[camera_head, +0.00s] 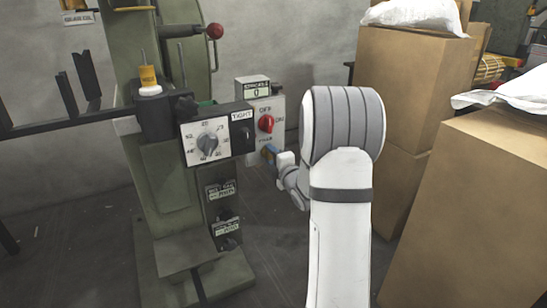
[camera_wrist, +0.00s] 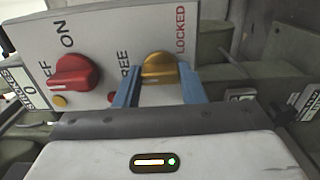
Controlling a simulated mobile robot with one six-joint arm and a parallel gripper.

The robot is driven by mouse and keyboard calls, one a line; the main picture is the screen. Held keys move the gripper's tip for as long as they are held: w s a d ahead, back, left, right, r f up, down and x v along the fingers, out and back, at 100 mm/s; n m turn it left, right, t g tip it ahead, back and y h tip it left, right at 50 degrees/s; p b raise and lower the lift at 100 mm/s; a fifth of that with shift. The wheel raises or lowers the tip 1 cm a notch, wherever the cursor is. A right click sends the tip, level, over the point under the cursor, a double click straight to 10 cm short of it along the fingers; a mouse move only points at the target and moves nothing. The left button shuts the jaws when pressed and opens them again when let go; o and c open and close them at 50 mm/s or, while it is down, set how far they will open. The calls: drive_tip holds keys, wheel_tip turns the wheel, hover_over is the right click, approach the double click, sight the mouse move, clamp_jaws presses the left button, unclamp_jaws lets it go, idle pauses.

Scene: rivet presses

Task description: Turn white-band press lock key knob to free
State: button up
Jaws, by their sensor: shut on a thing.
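The lock key knob (camera_wrist: 158,67) is gold-yellow and sits on a pale control panel (camera_wrist: 110,30) in the wrist view. The word FREE is printed to its left and LOCKED to its upper right. My gripper (camera_wrist: 158,76) has blue fingers, one on each side of the knob, shut on it. I cannot tell which word the knob points to. In the head view my gripper (camera_head: 270,153) is at the lower part of the grey control box (camera_head: 248,90) on the green press (camera_head: 165,180). The knob is hidden there.
Cardboard boxes (camera_head: 400,90) stand close on the right of my arm.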

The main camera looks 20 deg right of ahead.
drive_tip(key=shift+a, duration=0.1)
drive_tip(key=o, duration=1)
drive_tip(key=s+p, duration=0.1)
drive_tip(key=s, duration=0.3)
drive_tip(key=s+p, duration=0.1)
drive_tip(key=s, duration=0.2)
drive_tip(key=shift+s+d, duration=0.2)
drive_tip(key=shift+s, duration=0.2)
